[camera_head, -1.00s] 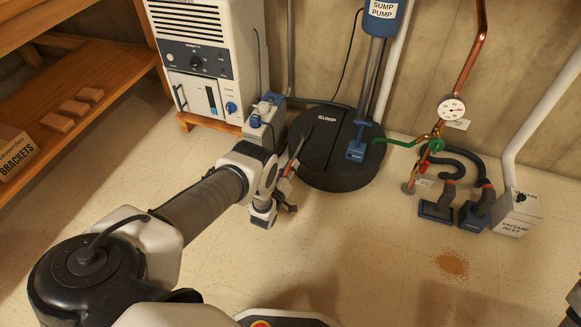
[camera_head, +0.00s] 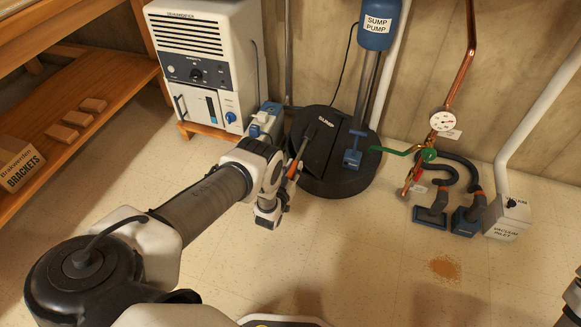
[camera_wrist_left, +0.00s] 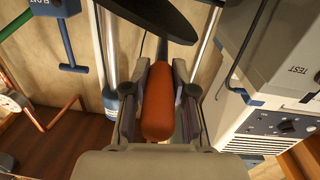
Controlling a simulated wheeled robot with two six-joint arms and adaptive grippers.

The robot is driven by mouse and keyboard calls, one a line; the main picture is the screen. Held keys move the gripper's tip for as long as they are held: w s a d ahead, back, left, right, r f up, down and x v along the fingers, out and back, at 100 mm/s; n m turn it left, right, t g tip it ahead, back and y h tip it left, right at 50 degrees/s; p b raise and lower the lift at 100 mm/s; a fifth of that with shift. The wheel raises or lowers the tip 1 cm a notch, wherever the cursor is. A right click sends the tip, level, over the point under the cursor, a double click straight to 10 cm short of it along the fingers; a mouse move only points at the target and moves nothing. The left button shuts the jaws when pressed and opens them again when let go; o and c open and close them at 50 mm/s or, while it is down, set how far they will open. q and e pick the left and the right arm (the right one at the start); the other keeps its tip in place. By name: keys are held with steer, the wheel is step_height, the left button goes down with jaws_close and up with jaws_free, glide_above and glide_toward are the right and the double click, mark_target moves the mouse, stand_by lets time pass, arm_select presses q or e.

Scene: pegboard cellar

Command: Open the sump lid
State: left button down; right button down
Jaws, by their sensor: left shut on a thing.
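The black round sump lid (camera_head: 334,178) lies on the floor below the blue sump pump (camera_head: 376,28), with a seam across it. It looks flat in the head view. A dark bar with an orange grip (camera_head: 293,171) slants from its left half toward me; I cannot tell whether the bar is fixed to the lid. My left gripper (camera_head: 288,181) is at the lid's near left edge, shut on the orange grip. In the left wrist view, the orange grip (camera_wrist_left: 158,104) sits between the two fingers, below a dark curved shape. My right gripper is not seen.
A white dehumidifier (camera_head: 207,65) and a small grey-blue unit (camera_head: 266,122) stand left of the lid. Copper pipe with a gauge (camera_head: 442,121), black hoses and a vacuum inlet box (camera_head: 508,216) are on the right. The floor in front is mostly clear, with a tan spill (camera_head: 446,268).

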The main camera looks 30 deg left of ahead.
arm_select(q)
steer(key=w+d+r+m+p, duration=0.1)
steer(key=d+r+m, duration=0.3)
steer(key=d+m, duration=0.7)
steer(key=shift+w+r+y+p, duration=0.25)
steer(key=shift+w+y+p, duration=0.05)
steer(key=shift+w, duration=0.45)
steer(key=shift+d, duration=0.1)
steer(key=c, duration=0.9)
jaws_free()
steer(key=shift+c, duration=0.2)
